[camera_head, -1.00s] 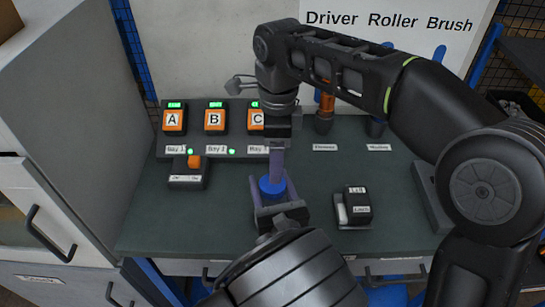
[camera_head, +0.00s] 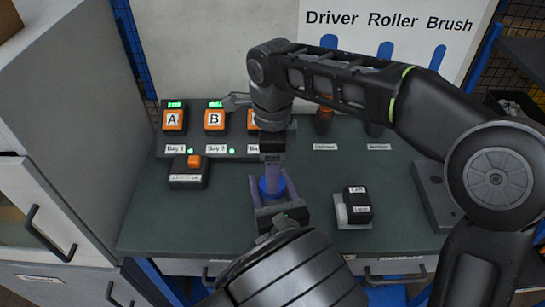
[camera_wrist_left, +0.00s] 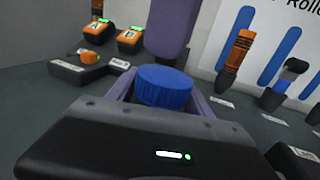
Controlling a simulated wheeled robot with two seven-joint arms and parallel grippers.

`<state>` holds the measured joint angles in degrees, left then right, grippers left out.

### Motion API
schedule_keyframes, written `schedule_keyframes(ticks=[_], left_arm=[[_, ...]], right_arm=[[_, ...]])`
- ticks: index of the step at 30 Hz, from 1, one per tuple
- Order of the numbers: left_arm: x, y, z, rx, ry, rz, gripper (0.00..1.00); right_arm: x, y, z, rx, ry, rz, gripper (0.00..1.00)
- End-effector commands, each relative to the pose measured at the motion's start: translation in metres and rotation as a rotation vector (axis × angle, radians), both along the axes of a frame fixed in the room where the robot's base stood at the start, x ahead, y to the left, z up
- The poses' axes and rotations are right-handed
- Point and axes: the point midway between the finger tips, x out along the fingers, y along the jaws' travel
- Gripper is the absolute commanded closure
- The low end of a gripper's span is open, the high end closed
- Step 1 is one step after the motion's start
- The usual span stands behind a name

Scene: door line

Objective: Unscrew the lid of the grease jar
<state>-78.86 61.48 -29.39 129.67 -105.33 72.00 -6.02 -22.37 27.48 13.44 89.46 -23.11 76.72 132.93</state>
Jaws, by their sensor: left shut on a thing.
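The grease jar's blue lid (camera_head: 267,188) shows low between the fingers of my left gripper (camera_head: 271,193), over the bench. In the left wrist view the ribbed blue lid (camera_wrist_left: 165,87) is upright, with a left finger on each side. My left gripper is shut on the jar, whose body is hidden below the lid. My right gripper (camera_head: 272,178) points down from above at the lid. In the left wrist view a purple finger of the right gripper (camera_wrist_left: 172,35) ends right at the lid's far edge. I cannot tell whether it touches the lid, or how wide the jaws are.
Orange battery packs marked A (camera_head: 173,120) and B (camera_head: 214,120) stand in lit bays behind. A black box with an orange knob (camera_head: 189,172) is at the left. A labelled black-and-white switch block (camera_head: 355,207) is at the right. Bare bench (camera_head: 320,180) lies between.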

Motion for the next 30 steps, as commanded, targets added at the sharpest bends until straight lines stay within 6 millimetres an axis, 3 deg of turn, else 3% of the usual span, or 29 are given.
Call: schedule_keyframes(ticks=[7,19,30], left_arm=[[0.0,0.0,0.0,0.0,-0.001,0.0,1.0],[0.0,0.0,0.0,0.0,-0.001,0.0,1.0],[0.0,0.0,0.0,0.0,-0.001,0.0,1.0]], right_arm=[[-0.001,0.0,-0.037,-0.002,0.004,0.001,0.28],[-0.001,0.0,-0.045,-0.001,0.001,0.0,0.28],[-0.001,0.0,-0.045,-0.001,0.001,0.0,0.57]])
